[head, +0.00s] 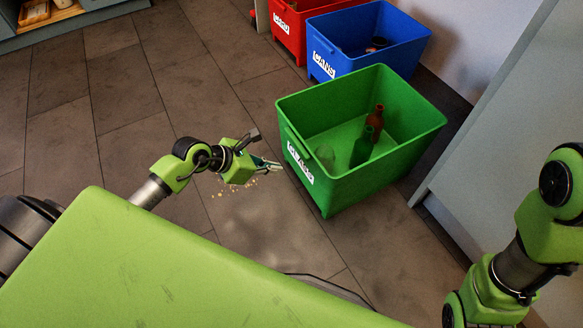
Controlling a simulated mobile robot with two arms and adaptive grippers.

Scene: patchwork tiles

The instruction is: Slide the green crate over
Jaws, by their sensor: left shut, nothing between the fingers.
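The green crate (392,166) stands on the tiled floor at centre right, with a white label on its left-facing side. Inside it are a dark green bottle (361,148), a brown bottle (376,121) and a clear glass item (325,155). My left gripper (273,164) is shut and empty, with its fingertips close to the crate's labelled side. I cannot tell whether they touch it. My right arm comes in at the right edge, and its gripper is out of view.
A blue crate (340,66) stands just behind the green one, and a red crate (290,28) stands beyond it. A grey panel (480,135) rises close on the right. The tiled floor (110,110) at left is clear. Small crumbs lie under my left gripper.

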